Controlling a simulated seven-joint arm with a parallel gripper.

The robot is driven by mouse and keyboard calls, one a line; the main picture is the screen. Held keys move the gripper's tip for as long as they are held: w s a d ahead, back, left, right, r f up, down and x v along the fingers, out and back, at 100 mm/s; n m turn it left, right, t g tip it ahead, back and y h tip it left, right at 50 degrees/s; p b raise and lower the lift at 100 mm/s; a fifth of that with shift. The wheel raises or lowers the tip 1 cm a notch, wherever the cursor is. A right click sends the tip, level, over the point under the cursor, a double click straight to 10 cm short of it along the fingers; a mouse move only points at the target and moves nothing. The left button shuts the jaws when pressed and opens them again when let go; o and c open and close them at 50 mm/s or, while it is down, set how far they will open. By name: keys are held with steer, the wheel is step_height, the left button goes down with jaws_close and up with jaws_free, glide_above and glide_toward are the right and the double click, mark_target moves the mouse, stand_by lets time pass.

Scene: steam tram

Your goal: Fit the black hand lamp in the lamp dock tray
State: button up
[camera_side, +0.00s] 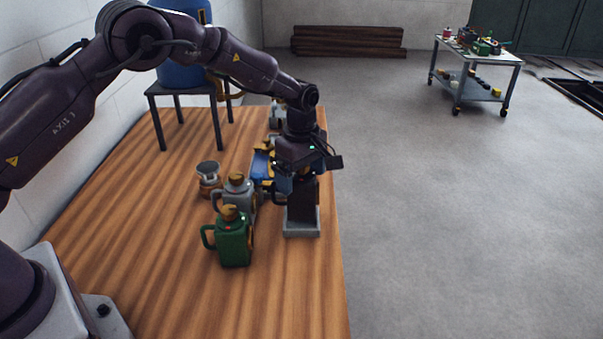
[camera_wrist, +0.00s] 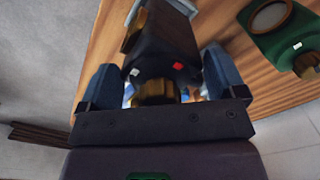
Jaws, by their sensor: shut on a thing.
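My gripper (camera_side: 297,184) points down near the right edge of the wooden table and is shut on the black hand lamp (camera_side: 302,208). In the wrist view the lamp (camera_wrist: 168,45) sits between the two blue fingers, with a brass-coloured cap and small red and white marks towards me. The light grey lamp dock tray (camera_side: 301,233) is directly under the lamp in the side view. The lamp looks upright, and its lower end meets the tray's outline. I cannot tell whether it is fully seated. The gripper hides the lamp's top in the side view.
A green hand lamp (camera_side: 234,240) and a grey one (camera_side: 237,193) stand close to the left. A small lantern-like jar (camera_side: 208,178) is behind them. Blue and yellow items (camera_side: 262,166) are partly hidden behind my gripper. The front of the table (camera_side: 260,305) is clear.

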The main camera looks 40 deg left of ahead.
steer(key=shift+f, duration=1.35)
stand_by(1.2)
steer(key=o, duration=1.4)
steer(key=shift+c, duration=0.2)
step_height(320, 180, up, 13)
